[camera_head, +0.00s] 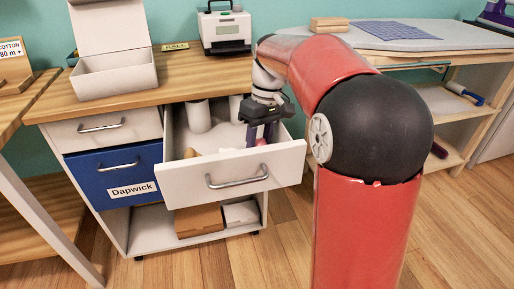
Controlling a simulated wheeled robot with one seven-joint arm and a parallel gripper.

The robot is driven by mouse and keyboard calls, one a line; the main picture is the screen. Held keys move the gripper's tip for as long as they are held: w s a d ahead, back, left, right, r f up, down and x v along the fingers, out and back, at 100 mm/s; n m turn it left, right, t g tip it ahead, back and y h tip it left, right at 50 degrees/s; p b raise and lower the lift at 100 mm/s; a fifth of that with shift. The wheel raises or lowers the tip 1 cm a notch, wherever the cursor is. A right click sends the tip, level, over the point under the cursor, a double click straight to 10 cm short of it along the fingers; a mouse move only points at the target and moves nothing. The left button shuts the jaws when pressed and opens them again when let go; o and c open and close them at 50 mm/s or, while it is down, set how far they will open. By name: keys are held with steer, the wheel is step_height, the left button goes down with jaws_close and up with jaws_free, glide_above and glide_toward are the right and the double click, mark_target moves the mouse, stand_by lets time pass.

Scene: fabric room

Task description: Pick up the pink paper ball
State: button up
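A small pink thing (261,142), likely the pink paper ball, shows in the open white drawer just behind its front panel. My gripper (258,138) points down into this drawer (228,180). Its dark purple fingers are right at the pink thing and partly cover it. I cannot tell whether they touch it or have closed on it. The lower fingertips and the drawer floor near them are partly hidden by the drawer front.
The drawer front and side walls stand close around my gripper. An open white box (115,75) and a label printer (225,30) are on the wooden top (175,90). An ironing board (400,38) is at right.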

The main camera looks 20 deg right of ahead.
steer(key=c, duration=0.3)
steer(key=shift+r, duration=0.1)
steer(key=shift+c, duration=0.3)
